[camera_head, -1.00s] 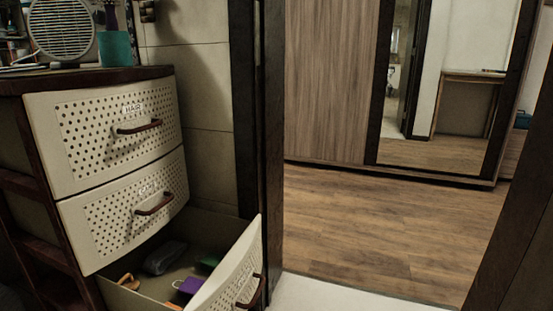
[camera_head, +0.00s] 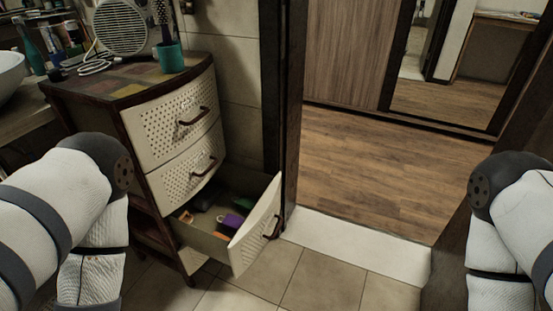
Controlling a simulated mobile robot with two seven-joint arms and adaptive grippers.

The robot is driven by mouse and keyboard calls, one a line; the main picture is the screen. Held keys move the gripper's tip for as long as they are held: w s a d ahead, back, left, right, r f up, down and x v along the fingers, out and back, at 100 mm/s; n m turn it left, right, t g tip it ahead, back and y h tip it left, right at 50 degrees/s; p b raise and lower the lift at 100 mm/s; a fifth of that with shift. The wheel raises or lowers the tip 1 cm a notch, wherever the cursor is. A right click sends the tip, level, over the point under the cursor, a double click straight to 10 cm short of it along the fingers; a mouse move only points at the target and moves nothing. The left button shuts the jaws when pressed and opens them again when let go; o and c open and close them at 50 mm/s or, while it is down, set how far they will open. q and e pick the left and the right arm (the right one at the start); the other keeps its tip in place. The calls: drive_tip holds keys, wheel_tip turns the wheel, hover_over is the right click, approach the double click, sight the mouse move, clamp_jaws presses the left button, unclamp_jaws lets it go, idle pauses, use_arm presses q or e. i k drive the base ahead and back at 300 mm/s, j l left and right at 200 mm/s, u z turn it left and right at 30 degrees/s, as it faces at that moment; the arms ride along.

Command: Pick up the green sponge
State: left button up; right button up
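A small dark green item (camera_head: 242,204), which looks like the green sponge, lies inside the open bottom drawer (camera_head: 207,239), close behind the drawer's front panel. The panel hides part of it. A purple item (camera_head: 231,221) lies just to its left and nearer to me. My two arms show at the left and right edges of the view, but neither gripper is in view.
The drawer also holds a dark grey item (camera_head: 210,210) and small orange items. The cabinet (camera_head: 165,110) carries a teal cup (camera_head: 169,57) and a fan (camera_head: 121,27). A dark door frame (camera_head: 290,120) stands right of the drawer. Tiled floor (camera_head: 325,280) in front is clear.

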sight(244, 203)
drive_tip(key=i+l+u, duration=0.1)
drive_tip(key=i+u, duration=0.3)
drive_tip(key=i+l+u, duration=0.2)
drive_tip(key=u, duration=0.25)
